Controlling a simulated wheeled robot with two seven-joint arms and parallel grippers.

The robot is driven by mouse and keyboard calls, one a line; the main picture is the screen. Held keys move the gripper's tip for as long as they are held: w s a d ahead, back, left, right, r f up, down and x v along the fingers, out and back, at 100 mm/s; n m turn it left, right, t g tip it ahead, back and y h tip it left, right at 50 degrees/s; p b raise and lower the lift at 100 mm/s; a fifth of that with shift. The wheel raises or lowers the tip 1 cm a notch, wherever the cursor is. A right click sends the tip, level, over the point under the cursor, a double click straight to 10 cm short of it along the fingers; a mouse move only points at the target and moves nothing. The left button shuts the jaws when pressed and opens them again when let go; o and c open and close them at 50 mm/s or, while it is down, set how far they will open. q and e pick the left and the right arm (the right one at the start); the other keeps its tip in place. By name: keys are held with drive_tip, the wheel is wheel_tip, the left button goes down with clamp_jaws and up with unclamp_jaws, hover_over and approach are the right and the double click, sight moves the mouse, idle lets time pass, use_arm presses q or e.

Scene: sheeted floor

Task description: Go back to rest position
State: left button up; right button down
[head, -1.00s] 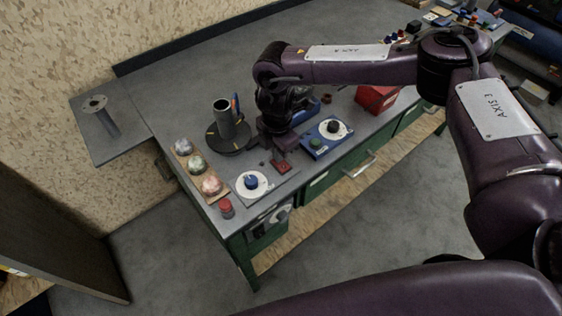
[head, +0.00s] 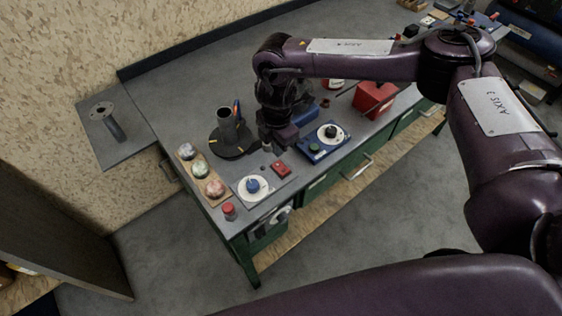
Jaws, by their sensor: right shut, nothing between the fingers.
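My right gripper (head: 276,147) hangs from the dark purple arm that comes in from the right. It is shut and empty, above the grey bench top (head: 190,90), just up and left of a small red block (head: 281,168). The fingertips are small and dark in this view, and the gripper looks apart from the block. My left gripper is out of view.
A white dial with a blue knob (head: 253,186), a blue box with a dial (head: 314,152), a dark cylinder on a round base (head: 229,130), several balls on a wooden strip (head: 201,169) and a red bin (head: 374,97) stand around the gripper.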

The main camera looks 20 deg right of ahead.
drive_tip(key=shift+r+p, duration=0.55)
drive_tip(key=shift+r, duration=0.4)
drive_tip(key=shift+f, duration=0.1)
